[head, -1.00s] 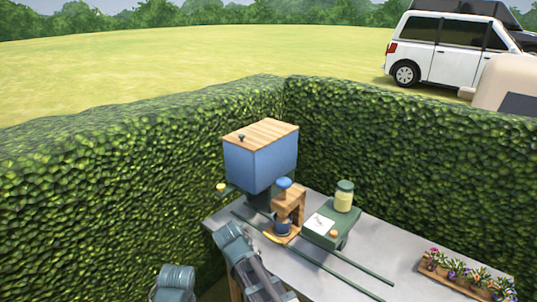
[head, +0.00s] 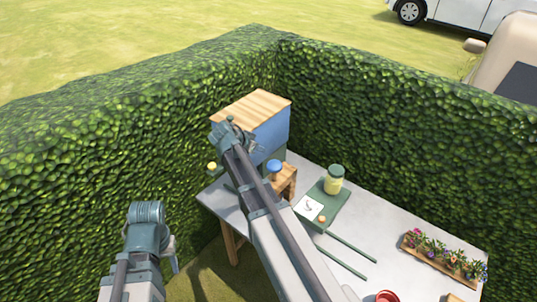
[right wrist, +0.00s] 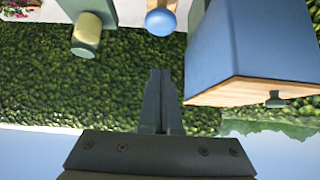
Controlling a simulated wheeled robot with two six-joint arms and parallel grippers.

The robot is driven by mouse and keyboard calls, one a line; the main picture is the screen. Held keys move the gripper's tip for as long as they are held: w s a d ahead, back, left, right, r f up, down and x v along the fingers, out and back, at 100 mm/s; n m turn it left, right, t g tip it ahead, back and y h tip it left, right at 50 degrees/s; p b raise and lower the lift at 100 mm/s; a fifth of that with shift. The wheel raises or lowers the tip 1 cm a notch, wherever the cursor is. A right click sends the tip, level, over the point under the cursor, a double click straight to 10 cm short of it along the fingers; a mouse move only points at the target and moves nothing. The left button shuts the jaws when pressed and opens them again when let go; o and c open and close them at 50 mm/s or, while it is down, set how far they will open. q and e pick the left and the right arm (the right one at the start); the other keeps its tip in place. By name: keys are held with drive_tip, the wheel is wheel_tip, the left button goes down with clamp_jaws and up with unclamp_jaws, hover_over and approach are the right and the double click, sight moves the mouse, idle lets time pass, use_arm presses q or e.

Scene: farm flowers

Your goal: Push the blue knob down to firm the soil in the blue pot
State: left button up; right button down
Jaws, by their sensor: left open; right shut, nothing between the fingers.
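The blue knob (head: 275,166) tops a wooden stand (head: 287,178) on the table, left of the green cart. It also shows in the right wrist view (right wrist: 160,22), in line with my fingertips and apart from them. The blue pot is hidden behind my right arm in the head view. My right gripper (head: 228,128) is in front of the blue box, up and left of the knob. Its fingers are together and empty in the right wrist view (right wrist: 159,74). My left gripper (head: 168,250) hangs low left of the table, open, its fingers barely showing.
The blue box with a wooden lid (head: 253,106) stands close behind my right gripper. A green cart (head: 327,205) carries a jar (head: 334,179). A flower planter (head: 443,256) and red pot (head: 387,297) sit farther right. Hedges (head: 400,130) close off the back and left.

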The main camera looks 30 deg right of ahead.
drive_tip(key=b, duration=0.9)
hover_over(270, 169)
drive_tip(key=d, duration=0.1)
drive_tip(key=f, duration=0.6)
drive_tip(key=w+f, duration=0.1)
drive_tip(key=f, duration=0.2)
drive_tip(key=shift+d+f, duration=0.1)
drive_tip(key=shift+f, duration=0.05)
drive_tip(key=shift+s+f+b, duration=0.1)
drive_tip(key=shift+f+b, duration=0.85)
drive_tip(key=shift+b, duration=0.15)
wheel_tip(270, 169, down, 5)
drive_tip(key=b, duration=0.5)
drive_tip(key=shift+f, duration=0.15)
drive_tip(key=shift+s, duration=0.1)
drive_tip(key=shift+r, duration=0.3)
